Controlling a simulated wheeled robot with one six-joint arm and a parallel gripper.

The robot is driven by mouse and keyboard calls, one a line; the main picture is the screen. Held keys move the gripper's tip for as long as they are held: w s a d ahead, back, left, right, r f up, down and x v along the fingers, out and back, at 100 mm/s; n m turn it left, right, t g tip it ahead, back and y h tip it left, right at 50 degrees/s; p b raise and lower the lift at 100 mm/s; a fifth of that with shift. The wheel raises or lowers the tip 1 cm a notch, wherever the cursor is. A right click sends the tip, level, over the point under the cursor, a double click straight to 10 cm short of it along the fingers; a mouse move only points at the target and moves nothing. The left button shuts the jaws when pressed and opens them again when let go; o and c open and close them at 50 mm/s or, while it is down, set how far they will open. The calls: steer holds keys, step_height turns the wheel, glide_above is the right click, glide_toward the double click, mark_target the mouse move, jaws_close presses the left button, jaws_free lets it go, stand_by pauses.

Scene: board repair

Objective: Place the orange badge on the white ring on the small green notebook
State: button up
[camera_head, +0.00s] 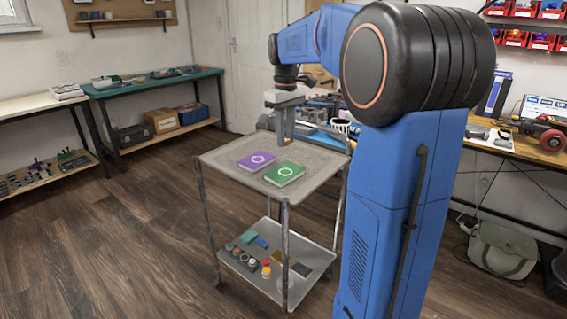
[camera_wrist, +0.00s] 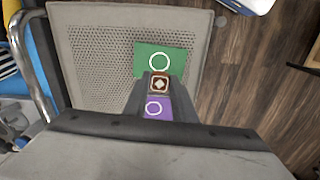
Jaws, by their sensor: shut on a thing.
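The small green notebook (camera_head: 284,174) lies on the top shelf of a metal cart, with a white ring on its cover. It also shows in the wrist view (camera_wrist: 176,54), its ring just beyond my fingertips. My gripper (camera_wrist: 160,84) is shut on the orange badge (camera_wrist: 160,84), a small square piece with a pale diamond mark.
A purple notebook (camera_head: 257,160) with a white ring lies beside the green one. The perforated cart top (camera_head: 318,160) has free room around both. Several small parts lie on the cart's lower shelf (camera_head: 300,285). Workbenches stand along the walls.

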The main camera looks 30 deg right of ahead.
mark_target(285, 172)
step_height(285, 172, down, 10)
steer(key=shift+r, duration=0.15)
stand_by(0.4)
steer(key=o, duration=1)
step_height(285, 172, up, 12)
steer(key=s+a+f+m+t, duration=0.1)
steer(key=s+a+f, duration=0.4)
steer(key=s, duration=0.5)
steer(key=s+a+f+m+t, duration=0.1)
steer(key=s+a+f, duration=0.4)
steer(key=s, duration=0.5)
steer(key=s+a+f+m+t, duration=0.1)
steer(key=s+a+f, duration=0.4)
steer(key=s, duration=0.5)
steer(key=shift+s+a+f+t, duration=0.1)
steer(key=shift+a+f+t, duration=0.25)
steer(key=shift+t, duration=0.55)
